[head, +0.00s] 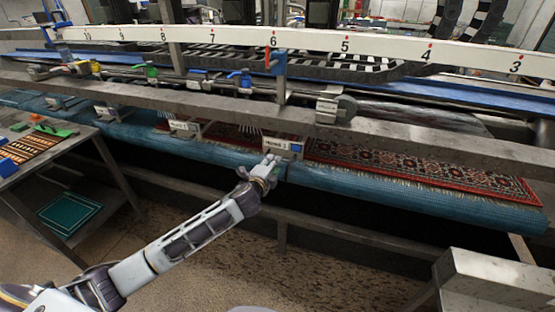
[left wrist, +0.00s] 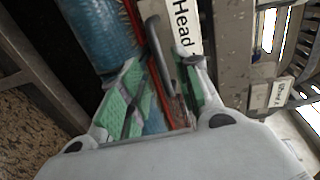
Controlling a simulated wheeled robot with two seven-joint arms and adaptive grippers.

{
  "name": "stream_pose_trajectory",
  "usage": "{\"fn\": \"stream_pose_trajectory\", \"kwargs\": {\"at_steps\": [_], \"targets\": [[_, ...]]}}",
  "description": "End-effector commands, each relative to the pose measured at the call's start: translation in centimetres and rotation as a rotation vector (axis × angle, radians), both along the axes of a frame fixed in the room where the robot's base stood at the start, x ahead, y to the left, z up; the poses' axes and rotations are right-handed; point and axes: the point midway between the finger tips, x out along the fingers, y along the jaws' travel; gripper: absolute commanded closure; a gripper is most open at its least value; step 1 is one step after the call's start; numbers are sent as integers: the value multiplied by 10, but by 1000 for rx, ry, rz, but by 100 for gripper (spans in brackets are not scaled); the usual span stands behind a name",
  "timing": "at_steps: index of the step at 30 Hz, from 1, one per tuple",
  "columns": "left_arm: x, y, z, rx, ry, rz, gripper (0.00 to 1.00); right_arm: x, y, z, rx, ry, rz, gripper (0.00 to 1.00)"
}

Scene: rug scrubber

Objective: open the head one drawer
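The head one drawer front (head: 283,146) is a small white labelled panel at the middle of the machine, between blue rolls and a red rug. In the left wrist view its label (left wrist: 187,28) reads "Head", and a dark bar handle (left wrist: 153,42) stands beside it. My left gripper (head: 268,167) is right at this panel. In the left wrist view its green-padded fingers (left wrist: 160,88) are apart, with the handle between them in the picture. I cannot tell whether they touch it. The drawer looks shut. My right gripper is not in view.
Similar labelled fronts (head: 186,127) run along the rail to the left. A steel beam (head: 400,145) passes just above the gripper. A side table (head: 70,150) with tools stands at left. A metal block (head: 495,275) stands at lower right. The floor in front is clear.

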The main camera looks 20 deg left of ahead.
Motion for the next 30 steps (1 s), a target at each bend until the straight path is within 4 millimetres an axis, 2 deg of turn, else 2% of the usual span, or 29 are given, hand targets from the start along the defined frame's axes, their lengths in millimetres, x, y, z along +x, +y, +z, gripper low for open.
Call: {"fn": "stream_pose_trajectory", "kwargs": {"at_steps": [9,18,30], "targets": [[28,-1,-5,-1,-1,1,68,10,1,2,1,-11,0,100],[49,-2,-10,-1,0,0,68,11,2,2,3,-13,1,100],[58,-2,-12,0,0,-1,68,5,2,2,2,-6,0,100]]}}
